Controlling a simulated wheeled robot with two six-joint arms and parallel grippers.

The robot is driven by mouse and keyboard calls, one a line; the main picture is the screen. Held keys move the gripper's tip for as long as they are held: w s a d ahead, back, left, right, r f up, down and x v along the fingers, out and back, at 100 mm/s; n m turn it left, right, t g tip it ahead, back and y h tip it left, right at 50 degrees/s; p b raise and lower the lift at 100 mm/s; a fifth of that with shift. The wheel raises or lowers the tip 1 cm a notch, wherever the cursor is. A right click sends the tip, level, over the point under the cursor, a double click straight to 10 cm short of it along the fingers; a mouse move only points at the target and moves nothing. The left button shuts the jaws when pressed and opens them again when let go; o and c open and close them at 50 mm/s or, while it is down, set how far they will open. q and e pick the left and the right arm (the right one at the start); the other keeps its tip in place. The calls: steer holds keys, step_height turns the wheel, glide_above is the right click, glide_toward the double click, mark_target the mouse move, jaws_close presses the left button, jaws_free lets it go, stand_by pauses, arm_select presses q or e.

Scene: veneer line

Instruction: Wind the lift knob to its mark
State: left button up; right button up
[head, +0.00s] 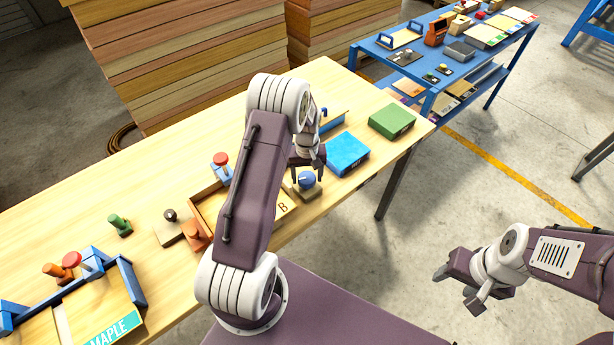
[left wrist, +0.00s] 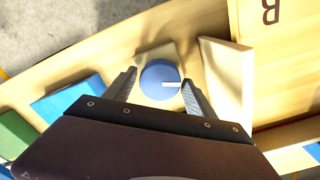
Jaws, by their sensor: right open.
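The blue lift knob (head: 306,181) sits on a small wooden base near the table's front edge. In the left wrist view the knob (left wrist: 156,72) is a round blue disc with a white pointer line pointing right. No mark for it can be made out. My left gripper (head: 307,176) is over the knob, fingers pointing down. In the left wrist view its two fingers (left wrist: 159,79) stand open on either side of the knob, close to its edges. My right gripper (head: 457,289) is open and empty, over the floor to the right of the table.
A blue box (head: 348,153) and a green box (head: 391,120) lie right of the knob. A wooden tray marked B (head: 283,207) is close on its left, partly hidden by my left arm. Several small knobs and a blue-edged MAPLE frame (head: 133,285) are further left.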

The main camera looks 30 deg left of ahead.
mark_target(307, 178)
arm_select(q)
steer(key=shift+o, duration=0.2)
step_height(307, 178, up, 8)
steer(key=shift+f+b, duration=0.1)
steer(key=shift+b, duration=0.65)
steer(key=shift+r, duration=0.6)
